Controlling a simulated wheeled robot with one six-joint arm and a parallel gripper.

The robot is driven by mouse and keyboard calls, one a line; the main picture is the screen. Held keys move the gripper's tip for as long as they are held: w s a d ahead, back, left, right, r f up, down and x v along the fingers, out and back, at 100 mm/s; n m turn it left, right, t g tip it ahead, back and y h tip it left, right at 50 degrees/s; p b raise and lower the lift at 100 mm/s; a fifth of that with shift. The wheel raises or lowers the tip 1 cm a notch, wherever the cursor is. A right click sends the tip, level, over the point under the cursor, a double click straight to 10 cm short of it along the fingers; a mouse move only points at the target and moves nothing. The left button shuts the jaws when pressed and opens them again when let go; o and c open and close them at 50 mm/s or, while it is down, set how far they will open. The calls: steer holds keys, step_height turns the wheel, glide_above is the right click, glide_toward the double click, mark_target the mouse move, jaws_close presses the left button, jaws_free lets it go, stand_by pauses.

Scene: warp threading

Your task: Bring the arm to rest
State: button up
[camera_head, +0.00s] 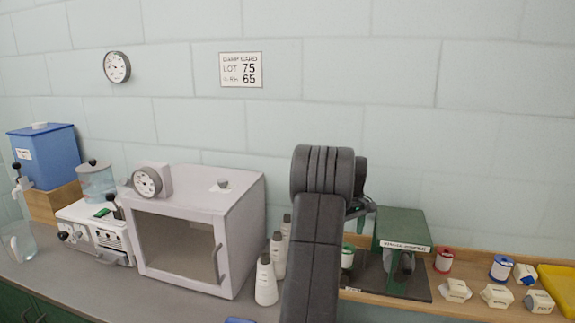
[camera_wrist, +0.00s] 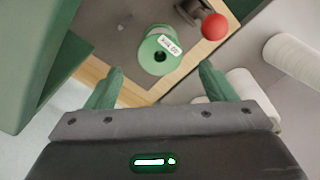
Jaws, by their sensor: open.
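My arm (camera_head: 318,225) rises in front of the counter in the head view and hides part of what stands behind it. My gripper (camera_head: 363,206) shows just right of the arm's top joint, beside the green machine. In the wrist view my gripper (camera_wrist: 160,70) has its two green fingers apart with nothing held between them. A green spool (camera_wrist: 158,60) with a white label stands beyond the fingertips on a dark plate. It also shows in the head view (camera_head: 347,257), partly hidden by my arm.
The green machine (camera_head: 403,228) stands on a dark base close to my gripper. A red ball knob (camera_wrist: 215,26) and white bottles (camera_head: 266,281) are near. A white oven (camera_head: 196,232) stands left. Red (camera_head: 444,260) and blue (camera_head: 501,267) spools and a yellow tray (camera_head: 560,280) lie right.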

step_height(320, 180, down, 8)
steer(key=shift+f+p, duration=0.2)
steer(key=shift+p, duration=0.25)
steer(key=shift+r, duration=0.15)
